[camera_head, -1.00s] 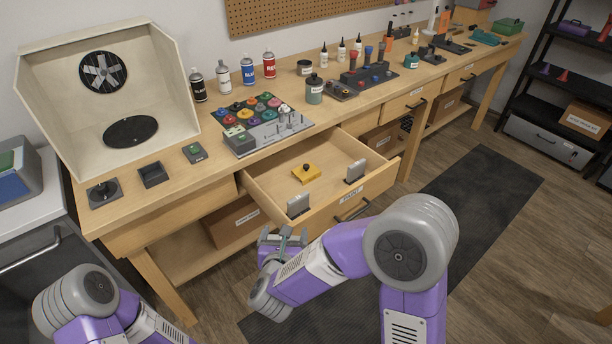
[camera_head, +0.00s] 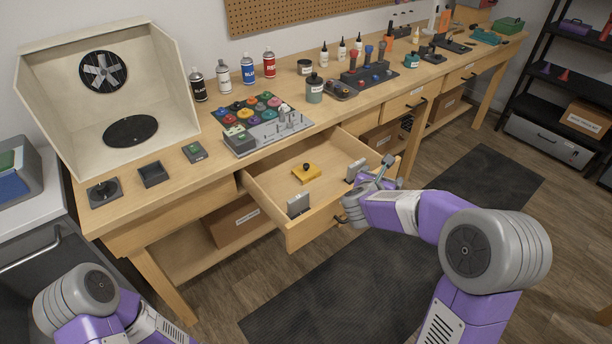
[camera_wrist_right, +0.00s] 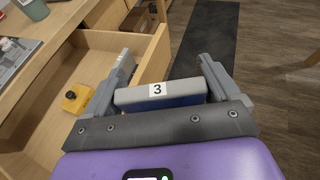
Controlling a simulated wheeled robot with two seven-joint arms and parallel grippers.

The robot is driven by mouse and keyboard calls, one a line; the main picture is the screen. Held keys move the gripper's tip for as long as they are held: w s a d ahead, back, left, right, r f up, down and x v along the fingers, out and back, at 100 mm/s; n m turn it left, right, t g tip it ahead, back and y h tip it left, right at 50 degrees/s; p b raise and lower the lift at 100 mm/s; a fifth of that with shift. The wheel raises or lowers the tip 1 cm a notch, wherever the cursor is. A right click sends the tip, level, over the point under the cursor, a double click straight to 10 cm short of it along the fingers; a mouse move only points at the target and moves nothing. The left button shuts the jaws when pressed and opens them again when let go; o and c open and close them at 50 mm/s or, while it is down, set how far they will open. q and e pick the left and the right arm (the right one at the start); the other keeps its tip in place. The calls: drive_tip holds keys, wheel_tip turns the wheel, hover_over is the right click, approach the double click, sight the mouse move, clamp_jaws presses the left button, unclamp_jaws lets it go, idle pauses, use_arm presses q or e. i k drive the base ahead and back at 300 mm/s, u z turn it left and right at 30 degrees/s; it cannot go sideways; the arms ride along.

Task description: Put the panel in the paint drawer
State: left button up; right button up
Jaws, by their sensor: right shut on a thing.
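The panel (camera_wrist_right: 160,93) is a grey slab with a white "3" label and a blue face below. My right gripper (camera_head: 378,174) is shut on it; in the right wrist view the fingers (camera_wrist_right: 212,80) flank its ends. The paint drawer (camera_head: 262,192) is pulled open, with a label and handle on its front. My right gripper is at the drawer's right front corner, close to a grey upright piece (camera_head: 352,170) in the drawer. In the head view the panel is hard to make out. My left gripper is out of view; only its arm shows.
A yellow block (camera_head: 306,174) with a black knob and another grey upright piece (camera_head: 298,205) are in the drawer. A rack of coloured pots (camera_head: 262,118), paint cans and bottles stand on the bench above. The drawer floor has bare room.

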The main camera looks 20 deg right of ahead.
sight(332, 161)
drive_tip(key=i, duration=1)
